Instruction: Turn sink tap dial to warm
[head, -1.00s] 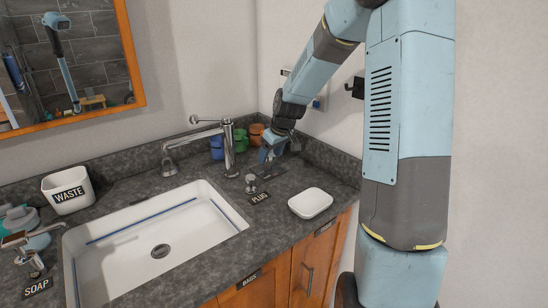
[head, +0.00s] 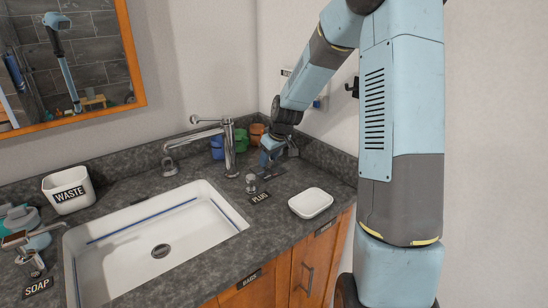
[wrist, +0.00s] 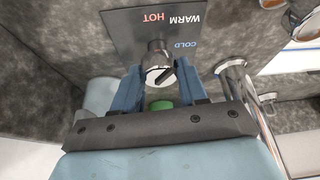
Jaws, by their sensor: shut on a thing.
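The white sink (head: 185,225) is left of the gripper. A plug knob (head: 251,184) and white soap dish (head: 311,203) are close in front. Blue, green (head: 241,139) and orange cups stand behind, by the wall. A waste bin (head: 68,190) is at left.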

